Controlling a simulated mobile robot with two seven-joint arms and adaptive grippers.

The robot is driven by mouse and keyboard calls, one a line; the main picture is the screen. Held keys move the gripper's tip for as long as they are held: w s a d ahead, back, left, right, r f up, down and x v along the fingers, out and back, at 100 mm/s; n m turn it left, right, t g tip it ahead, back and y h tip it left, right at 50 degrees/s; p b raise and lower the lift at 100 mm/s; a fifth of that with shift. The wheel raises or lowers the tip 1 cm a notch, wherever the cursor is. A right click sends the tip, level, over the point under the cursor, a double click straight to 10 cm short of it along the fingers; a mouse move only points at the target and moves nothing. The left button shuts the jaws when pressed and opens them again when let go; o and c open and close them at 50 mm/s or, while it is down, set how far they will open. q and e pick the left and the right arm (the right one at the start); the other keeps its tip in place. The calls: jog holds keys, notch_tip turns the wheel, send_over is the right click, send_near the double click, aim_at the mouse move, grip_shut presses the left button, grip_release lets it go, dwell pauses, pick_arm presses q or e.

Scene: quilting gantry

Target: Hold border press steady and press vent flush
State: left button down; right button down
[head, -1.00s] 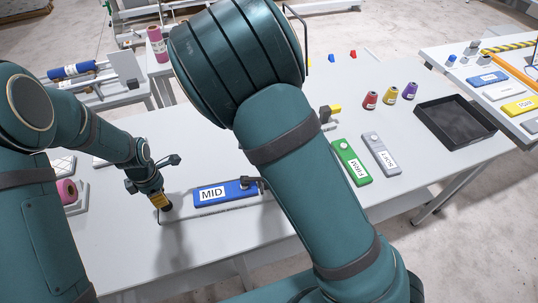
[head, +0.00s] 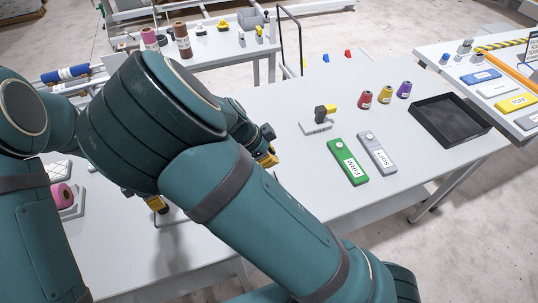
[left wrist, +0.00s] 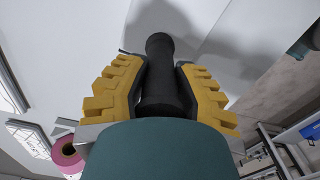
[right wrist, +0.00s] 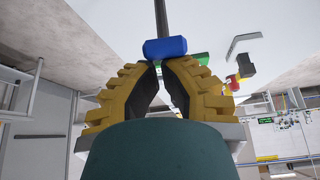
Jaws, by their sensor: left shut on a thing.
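My left gripper (head: 157,204) is shut on a black upright handle at the left end of a pale grey base, whose edge (head: 178,219) shows. In the left wrist view the black handle (left wrist: 162,80) sits between the yellow fingers. My right gripper (head: 266,158) is over the table; in the right wrist view its fingertips (right wrist: 163,68) are close together with nothing between them. A blue piece (right wrist: 166,47) with a dark rod shows just beyond the fingertips; I cannot tell if they touch. My right arm hides the blue MID bar in the head view. I cannot make out the vent.
Three spools and a black tray (head: 449,121) lie further right. A pink roll (head: 62,195) is at left.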

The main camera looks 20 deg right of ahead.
jog(key=shift+d, duration=0.1)
notch_tip(320, 180, up, 9)
jog(key=a, duration=0.2)
jog(key=w+d+r+x, duration=0.1)
jog(key=d+x, duration=0.1)
jog(key=x, duration=0.9)
pick_arm(q)
jog(key=shift+a, duration=0.1)
pick_arm(e)
jog(key=shift+h, duration=0.4)
jog(key=a, duration=0.4)
jog(key=shift+s+a+f, duration=0.15)
jog(key=shift+s+f, duration=0.05)
jog(key=shift+f, duration=0.2)
jog(key=shift+a, duration=0.1)
